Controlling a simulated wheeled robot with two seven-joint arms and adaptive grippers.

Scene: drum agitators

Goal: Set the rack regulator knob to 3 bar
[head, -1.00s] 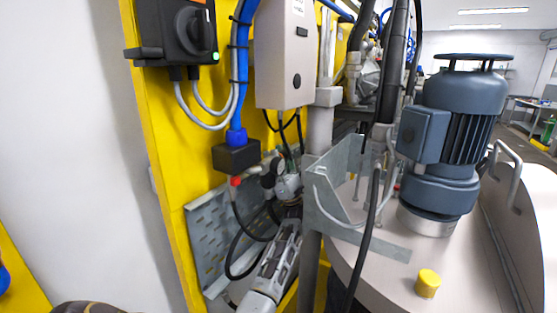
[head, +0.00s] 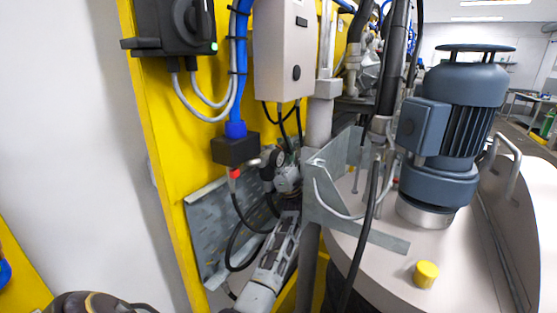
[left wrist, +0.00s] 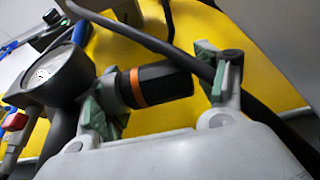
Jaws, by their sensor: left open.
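The regulator knob (left wrist: 160,85) is a black cylinder with an orange ring, seen in the left wrist view. It lies between the two green-padded fingers of my left gripper (left wrist: 163,92). The jaws are open; the left finger is close to the orange-ring end, and whether it touches cannot be told. A round pressure gauge (left wrist: 55,73) is left of the knob; its reading is too small to make out. In the head view, my left gripper (head: 287,182) is at the regulator by the perforated grey panel, and the knob is hidden there. My right gripper is not in view.
A black hose (left wrist: 135,38) crosses just above the knob in the wrist view. In the head view, a grey bracket (head: 335,195) and pipes stand close right of my left gripper. The drum with its blue motor (head: 450,130) is further right. A black box (head: 236,150) hangs above left.

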